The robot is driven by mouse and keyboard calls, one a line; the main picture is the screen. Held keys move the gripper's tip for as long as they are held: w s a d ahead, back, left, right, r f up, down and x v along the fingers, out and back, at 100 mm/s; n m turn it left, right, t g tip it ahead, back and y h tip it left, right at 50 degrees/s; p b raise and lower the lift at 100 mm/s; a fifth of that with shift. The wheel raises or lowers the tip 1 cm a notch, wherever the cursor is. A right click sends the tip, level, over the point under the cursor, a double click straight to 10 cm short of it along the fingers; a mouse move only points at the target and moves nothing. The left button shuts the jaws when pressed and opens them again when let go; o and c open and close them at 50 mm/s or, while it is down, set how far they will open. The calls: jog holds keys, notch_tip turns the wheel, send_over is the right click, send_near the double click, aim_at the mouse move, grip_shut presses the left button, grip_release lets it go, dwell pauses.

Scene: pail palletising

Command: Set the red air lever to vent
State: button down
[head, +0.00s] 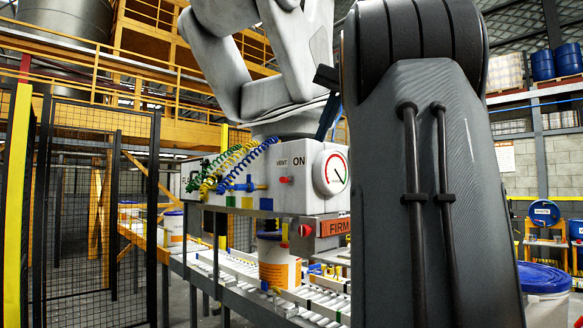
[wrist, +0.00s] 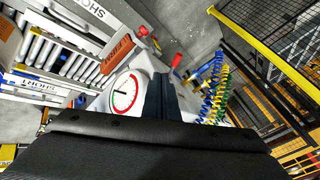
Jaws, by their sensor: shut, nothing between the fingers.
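The red air lever (head: 286,180) is a small red handle on the front of a pale control box (head: 310,198), below the labels "VENT" and "ON". Its exact setting is too small to tell. In the wrist view the red lever (wrist: 176,60) shows just beyond the fingertips and to their right. My gripper (wrist: 160,78) is shut and empty, over the box beside the gauge, apart from the lever as far as I can see. In the head view, part of my gripper (head: 328,118) shows dark above the box; my arm hides the rest.
A round gauge (head: 331,173) sits on the box's right side. Coiled green, yellow and blue hoses (head: 235,165) hang at its left. A red knob (head: 305,230) and an orange "FIRM" sign (head: 335,227) are below. A pail (head: 278,270) stands on the roller conveyor.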

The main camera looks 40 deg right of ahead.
jog(key=shift+s+d+f, duration=0.1)
jog(key=shift+d, duration=0.05)
send_near(286, 180)
jog(key=d+f, duration=0.4)
jog(key=shift+w+a+f+p, duration=0.2)
jog(key=shift+w+a, duration=0.15)
jog(key=shift+w, duration=0.25)
jog(key=shift+w+a+f+p, duration=0.1)
jog(key=shift+w+a+p, duration=0.2)
jog(key=shift+w, duration=0.35)
jog(key=shift+w+a+f+p, duration=0.15)
jog(key=shift+w+a, duration=0.2)
jog(key=shift+w, duration=0.25)
